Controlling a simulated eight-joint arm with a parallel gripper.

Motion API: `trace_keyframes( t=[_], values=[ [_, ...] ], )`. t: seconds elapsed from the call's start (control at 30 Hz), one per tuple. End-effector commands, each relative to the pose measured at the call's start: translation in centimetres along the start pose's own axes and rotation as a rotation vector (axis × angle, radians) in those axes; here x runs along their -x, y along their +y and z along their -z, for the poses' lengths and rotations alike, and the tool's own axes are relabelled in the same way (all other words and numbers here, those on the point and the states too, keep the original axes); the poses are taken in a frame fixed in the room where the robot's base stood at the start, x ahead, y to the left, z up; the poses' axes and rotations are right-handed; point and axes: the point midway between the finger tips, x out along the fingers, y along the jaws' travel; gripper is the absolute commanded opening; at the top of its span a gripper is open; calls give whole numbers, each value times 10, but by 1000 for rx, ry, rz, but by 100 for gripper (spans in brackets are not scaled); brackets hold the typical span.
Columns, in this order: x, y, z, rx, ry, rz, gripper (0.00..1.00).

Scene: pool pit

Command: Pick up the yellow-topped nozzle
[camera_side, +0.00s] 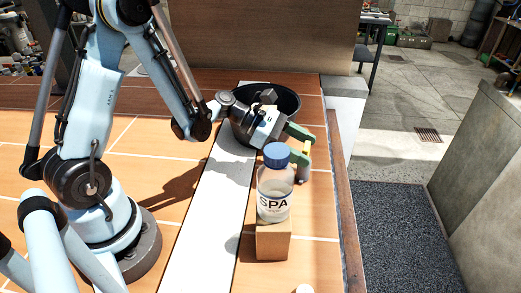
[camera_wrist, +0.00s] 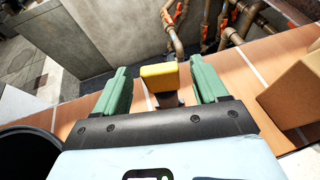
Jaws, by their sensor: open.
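The yellow-topped nozzle (camera_wrist: 160,77) stands between the two green fingers of my gripper (camera_wrist: 160,70) in the wrist view. Its yellow top is a block, with a dark body below it. A gap shows on each side, so the fingers are around it but apart from it. In the side view my gripper (camera_side: 303,145) reaches to the right, low over the tiled surface. The nozzle (camera_side: 307,147) shows as a bit of yellow between the fingers, with its lower part partly hidden behind the bottle.
A clear SPA bottle (camera_side: 273,197) with a blue cap stands on a cardboard box (camera_side: 265,241), nearer the side camera than my gripper. A black tub (camera_side: 290,99) is just behind the gripper. A ledge edge (camera_side: 345,215) runs along the right. Pipes (camera_wrist: 179,45) show beyond the nozzle.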

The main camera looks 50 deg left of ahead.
Motion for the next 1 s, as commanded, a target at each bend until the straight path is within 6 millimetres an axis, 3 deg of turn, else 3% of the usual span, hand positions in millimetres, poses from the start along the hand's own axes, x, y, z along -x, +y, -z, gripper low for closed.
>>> trace_keyframes(
  t=[0.2,0.5,0.87,1.0],
  values=[
    [-29,-1,0,-1,2,2,72],
    [-33,-1,0,0,2,-1,72],
    [-33,-1,0,0,2,0,19],
    [-33,-1,-1,0,1,0,16]
  ],
)
